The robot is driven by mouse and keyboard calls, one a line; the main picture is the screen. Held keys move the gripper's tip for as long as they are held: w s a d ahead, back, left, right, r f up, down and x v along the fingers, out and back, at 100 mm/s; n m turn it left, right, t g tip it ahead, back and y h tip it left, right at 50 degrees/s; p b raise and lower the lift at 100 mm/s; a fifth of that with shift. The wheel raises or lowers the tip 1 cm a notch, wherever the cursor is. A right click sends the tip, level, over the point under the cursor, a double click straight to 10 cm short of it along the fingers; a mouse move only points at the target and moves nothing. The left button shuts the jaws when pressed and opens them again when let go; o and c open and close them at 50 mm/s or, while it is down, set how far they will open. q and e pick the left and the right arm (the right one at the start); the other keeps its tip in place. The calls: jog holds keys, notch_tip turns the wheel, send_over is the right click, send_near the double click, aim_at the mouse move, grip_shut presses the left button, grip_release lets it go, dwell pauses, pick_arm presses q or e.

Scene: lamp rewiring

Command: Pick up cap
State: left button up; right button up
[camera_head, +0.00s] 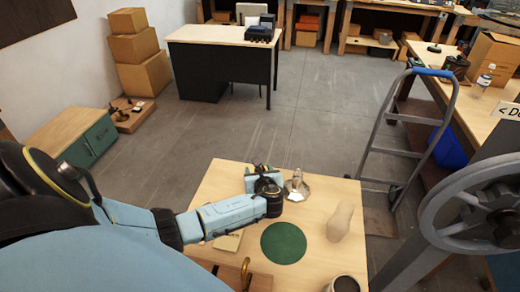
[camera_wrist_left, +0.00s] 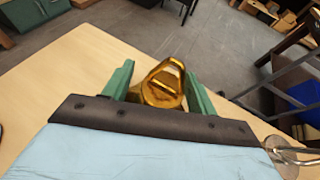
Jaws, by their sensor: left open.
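The fingers are open, one on each side of the cap. I cannot tell whether either finger touches it. In the head view my left gripper (camera_head: 258,171) is over the far part of the wooden table (camera_head: 225,175), and its wrist largely hides the cap there. My right gripper is not in view.
A round green mat (camera_head: 283,243) lies nearer on the table. A shiny metal piece (camera_head: 297,184) stands right of my gripper, and a pale bulb-shaped object (camera_head: 340,222) is farther right. A dark cup (camera_head: 346,284) is at the near edge. A grey hand truck (camera_head: 420,130) stands beyond.

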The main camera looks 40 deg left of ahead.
pick_arm(q)
jog(key=c, duration=1.1)
notch_tip(320, 180, up, 10)
jog(key=shift+r+p, duration=0.1)
jog(key=shift+p, duration=1)
